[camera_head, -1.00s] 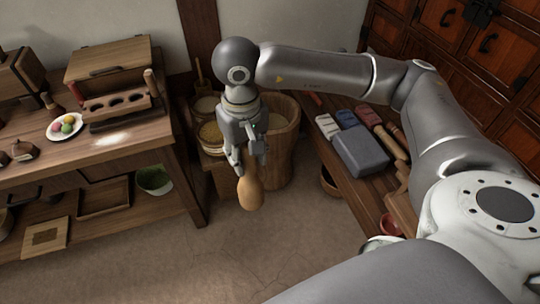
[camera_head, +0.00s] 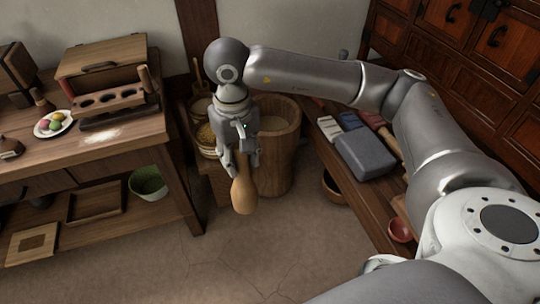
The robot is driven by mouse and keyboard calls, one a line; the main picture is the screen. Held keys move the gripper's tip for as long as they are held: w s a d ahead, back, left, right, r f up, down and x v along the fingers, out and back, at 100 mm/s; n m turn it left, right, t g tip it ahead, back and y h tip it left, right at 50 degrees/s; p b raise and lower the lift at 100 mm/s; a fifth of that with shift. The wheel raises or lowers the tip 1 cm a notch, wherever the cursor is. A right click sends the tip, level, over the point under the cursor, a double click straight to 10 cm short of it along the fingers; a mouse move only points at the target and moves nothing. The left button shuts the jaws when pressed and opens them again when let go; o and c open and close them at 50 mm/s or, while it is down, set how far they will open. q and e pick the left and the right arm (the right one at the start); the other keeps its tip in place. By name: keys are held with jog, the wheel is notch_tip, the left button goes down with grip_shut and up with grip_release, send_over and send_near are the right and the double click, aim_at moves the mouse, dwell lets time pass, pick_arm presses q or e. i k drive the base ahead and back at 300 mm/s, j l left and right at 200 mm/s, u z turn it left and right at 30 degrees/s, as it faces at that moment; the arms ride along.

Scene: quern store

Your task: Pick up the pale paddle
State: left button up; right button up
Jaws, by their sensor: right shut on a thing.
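The pale paddle (camera_head: 243,193) is light brown wood with a rounded lower end. It hangs upright below my right gripper (camera_head: 239,172), in the middle of the head view. My right gripper is shut on its upper part, and the fingers hide that part. The paddle is clear of the floor, in front of a wooden tub. My left gripper is not in the view.
The wooden tub (camera_head: 284,166) stands just behind the paddle. A wooden workbench (camera_head: 141,140) with a mould rack and a plate of coloured sweets is at the left. A low bench (camera_head: 341,187) with a grey block (camera_head: 365,154) is at the right. The floor between is clear.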

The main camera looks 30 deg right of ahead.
aim_at(200, 83)
jog(key=i+l+z, duration=0.1)
jog(key=i+l, duration=0.15)
jog(key=l, duration=0.2)
jog(key=i+l, duration=0.25)
jog(key=l, duration=0.2)
jog(key=i+l+z, duration=0.15)
jog(key=l, duration=0.3)
jog(key=i+l+z, duration=0.1)
jog(key=i+l, duration=0.3)
